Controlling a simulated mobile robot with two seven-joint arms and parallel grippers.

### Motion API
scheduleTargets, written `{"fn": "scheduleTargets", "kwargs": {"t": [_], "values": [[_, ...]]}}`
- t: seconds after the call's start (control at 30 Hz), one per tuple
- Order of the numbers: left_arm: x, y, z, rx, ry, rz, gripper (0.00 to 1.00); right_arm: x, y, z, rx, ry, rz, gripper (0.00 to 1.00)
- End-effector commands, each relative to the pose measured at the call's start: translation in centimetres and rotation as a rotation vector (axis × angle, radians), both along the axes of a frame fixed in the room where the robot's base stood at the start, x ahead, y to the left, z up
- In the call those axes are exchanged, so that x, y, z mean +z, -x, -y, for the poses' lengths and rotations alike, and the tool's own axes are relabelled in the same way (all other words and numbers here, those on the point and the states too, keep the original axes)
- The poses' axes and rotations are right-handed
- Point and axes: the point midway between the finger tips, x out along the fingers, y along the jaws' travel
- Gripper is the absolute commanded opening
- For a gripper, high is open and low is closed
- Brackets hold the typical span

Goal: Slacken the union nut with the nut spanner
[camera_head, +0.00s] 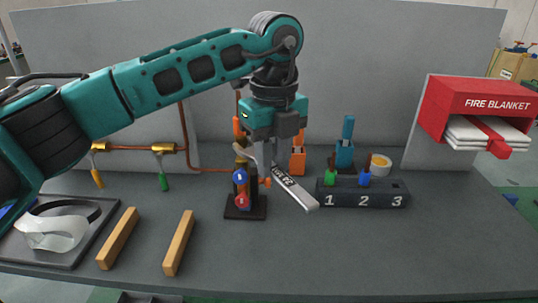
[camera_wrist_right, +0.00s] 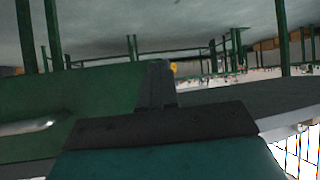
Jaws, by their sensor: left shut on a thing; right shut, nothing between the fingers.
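My left gripper (camera_head: 264,168) reaches down behind the small stand (camera_head: 245,208) with the blue 2 and red 1 markers. It is shut on the nut spanner (camera_head: 296,189), a flat silver bar with dark lettering. The bar slants from the fingers down to the right, toward the numbered block. A grey curved part and brass-coloured fitting (camera_head: 240,146) show at the top of the stand, left of the fingers. The union nut cannot be made out clearly, nor whether the spanner touches it. My right gripper (camera_wrist_right: 157,85) is shut and empty in the right wrist view, away from the bench things.
A dark block (camera_head: 362,199) numbered 1, 2, 3 stands right of the spanner. Orange (camera_head: 298,160) and blue (camera_head: 345,150) items stand behind. Two wooden bars (camera_head: 178,243) and a tray (camera_head: 60,258) with goggles lie left. The front right bench is clear.

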Motion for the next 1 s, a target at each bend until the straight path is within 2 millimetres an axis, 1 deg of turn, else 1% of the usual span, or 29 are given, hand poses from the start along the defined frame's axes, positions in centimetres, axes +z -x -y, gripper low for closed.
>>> {"fn": "scheduleTargets", "kwargs": {"t": [0.03, 0.7, 1.0], "values": [[0.0, 0.3, 0.3, -0.008, 0.003, 0.002, 0.0, -0.1, 0.0, 0.0, 0.0, 0.0, 0.0, 0.0], [0.1, 3.0, 2.0, -0.047, 0.001, 0.002, 0.0, -0.8, 0.0, 0.0, 0.0, 0.0, 0.0, 0.0], [0.1, 3.2, 2.1, -0.049, 0.002, 0.001, 0.0, -0.8, 0.0, 0.0, 0.0, 0.0, 0.0, 0.0]]}}
